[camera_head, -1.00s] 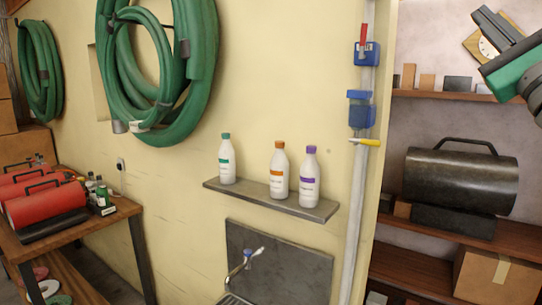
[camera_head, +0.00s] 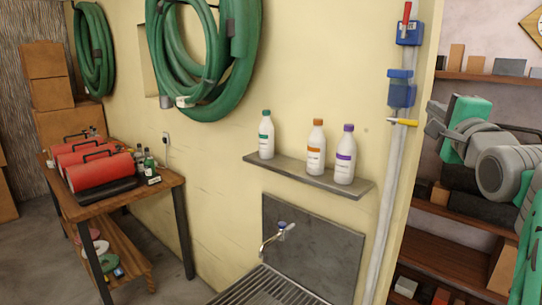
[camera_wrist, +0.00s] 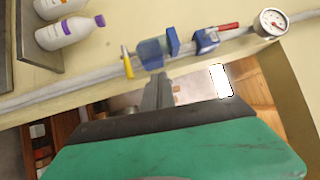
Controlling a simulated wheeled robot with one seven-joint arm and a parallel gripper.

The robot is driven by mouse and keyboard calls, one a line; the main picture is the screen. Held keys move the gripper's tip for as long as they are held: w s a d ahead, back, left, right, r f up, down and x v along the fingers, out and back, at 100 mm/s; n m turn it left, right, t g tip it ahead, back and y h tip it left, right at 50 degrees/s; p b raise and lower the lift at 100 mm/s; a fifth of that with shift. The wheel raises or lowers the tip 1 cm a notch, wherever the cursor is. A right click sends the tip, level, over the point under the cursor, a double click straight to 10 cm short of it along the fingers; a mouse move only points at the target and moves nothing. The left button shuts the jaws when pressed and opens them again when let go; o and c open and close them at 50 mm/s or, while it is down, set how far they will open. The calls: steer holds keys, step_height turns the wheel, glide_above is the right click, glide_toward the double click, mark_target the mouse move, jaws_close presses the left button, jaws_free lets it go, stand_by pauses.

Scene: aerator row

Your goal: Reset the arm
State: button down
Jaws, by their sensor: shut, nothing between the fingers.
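My arm reaches in from the right edge of the head view, with green and grey links. My gripper (camera_head: 433,117) is at its left end, beside the pipe and in front of the shelving; its fingertips are small and hard to make out there. In the wrist view my gripper (camera_wrist: 158,92) shows as narrow grey fingers, shut and empty, beyond a green and black body. The fingers point toward the pipe and its blue fittings. I cannot tell the exact gap between them.
A grey pipe (camera_head: 385,210) carries blue fittings (camera_head: 401,90) and a yellow handle (camera_head: 403,122). Three bottles (camera_head: 316,148) stand on a wall shelf (camera_head: 285,175) above a tap (camera_head: 275,238). A table (camera_head: 150,193) with red canisters is at left. A gauge (camera_wrist: 271,22) shows in the wrist view.

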steer(key=a+f+n+g+y, duration=0.1)
steer(key=a+f+n+g, duration=0.3)
steer(key=f, duration=0.5)
steer(key=s+a+f+n+g+y, duration=0.1)
steer(key=a+f+n, duration=0.2)
steer(key=a+f, duration=0.4)
steer(key=a+f+n+g+y, duration=0.1)
steer(key=a+f+n+g, duration=0.25)
steer(key=f, duration=0.65)
steer(key=s+a+f+n+g, duration=0.3)
steer(key=s+a+f+n, duration=0.1)
steer(key=s+f, duration=0.3)
steer(key=s+a+f+n+g, duration=0.3)
steer(key=s+a+f+n, duration=0.2)
steer(key=f, duration=0.5)
steer(key=shift+s+a+f+y, duration=0.3)
steer(key=shift+s+y, duration=0.1)
steer(key=shift+s, duration=0.75)
